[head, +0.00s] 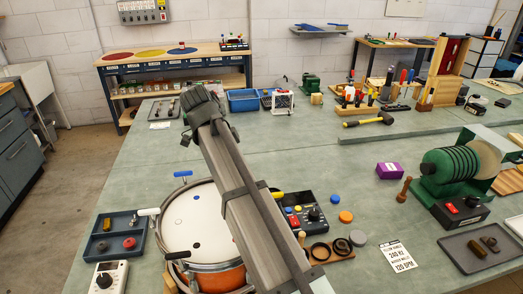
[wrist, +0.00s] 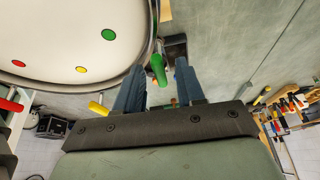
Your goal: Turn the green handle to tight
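The drum (head: 188,222) stands on the bench with a white head and an orange shell. In the wrist view, its white head (wrist: 60,35) bears green, yellow and red dots at the edge. The green handle (wrist: 158,69) is at the rim near the green dot. My gripper (wrist: 160,75) is open, with its two blue-grey fingers apart. The green handle appears in the gap between them, nearer the left finger. I cannot tell how deep it lies or whether a finger touches it. In the head view my arm hides the green handle and my gripper. No tight mark is readable.
A yellow handle (wrist: 97,108) and a red handle (wrist: 10,105) are along the rim in the wrist view. A control box (head: 305,212), a grey tray (head: 113,234) and a printed card (head: 397,256) lie around the drum.

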